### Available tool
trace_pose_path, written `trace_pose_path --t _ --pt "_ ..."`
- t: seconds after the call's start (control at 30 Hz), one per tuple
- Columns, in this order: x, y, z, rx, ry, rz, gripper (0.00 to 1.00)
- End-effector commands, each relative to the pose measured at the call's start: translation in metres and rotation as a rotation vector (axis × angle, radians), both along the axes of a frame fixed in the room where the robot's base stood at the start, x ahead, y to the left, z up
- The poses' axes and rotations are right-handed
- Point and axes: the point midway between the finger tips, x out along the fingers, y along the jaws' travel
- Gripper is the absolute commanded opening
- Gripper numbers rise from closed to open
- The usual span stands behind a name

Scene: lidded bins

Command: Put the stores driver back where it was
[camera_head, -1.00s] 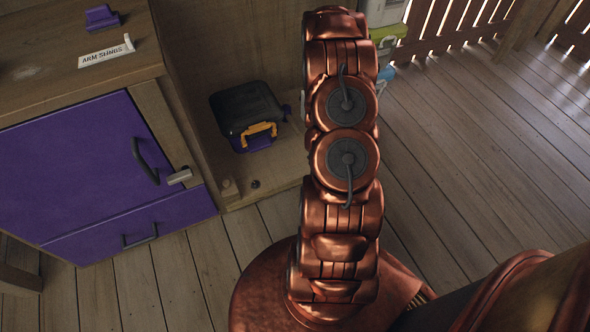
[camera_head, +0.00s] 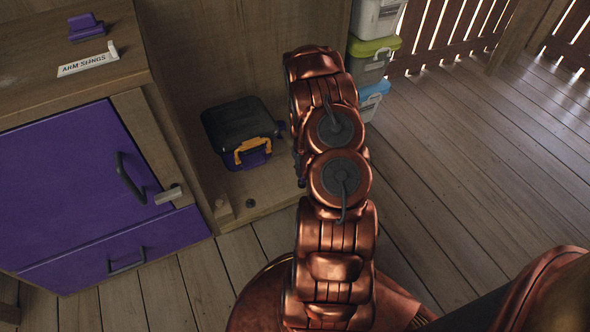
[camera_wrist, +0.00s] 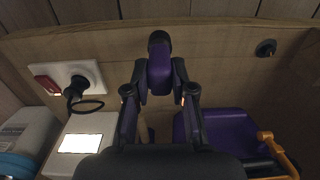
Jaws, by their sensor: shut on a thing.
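In the wrist view my gripper (camera_wrist: 160,78) is shut on a purple and black tool with a dark round end, which I take to be the stores driver (camera_wrist: 160,66). It is held above a wooden ledge (camera_wrist: 225,65).
A black-lidded purple toolbox (camera_head: 240,125) with an orange handle stands on the ledge, also in the wrist view (camera_wrist: 215,130). A small dark round piece (camera_head: 250,203) lies before it. A white socket (camera_wrist: 80,78) with a plug is left of my gripper. Stacked bins (camera_head: 372,62) stand behind.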

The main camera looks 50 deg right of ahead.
Motion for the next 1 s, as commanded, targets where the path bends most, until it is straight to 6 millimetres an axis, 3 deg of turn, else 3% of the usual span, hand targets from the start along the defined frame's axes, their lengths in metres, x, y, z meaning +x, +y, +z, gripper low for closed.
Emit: trace_pose_path --t 0.3,0.6,0.8,1.0 --pt "0.04 -0.009 -0.004 -0.002 -0.002 0.003 0.0" --pt "0.051 -0.012 -0.005 -0.002 -0.003 0.001 0.0" --pt "0.05 -0.012 -0.036 0.001 0.0 -0.002 0.0" --pt "0.051 -0.011 -0.039 0.0 -0.001 0.0 0.0"
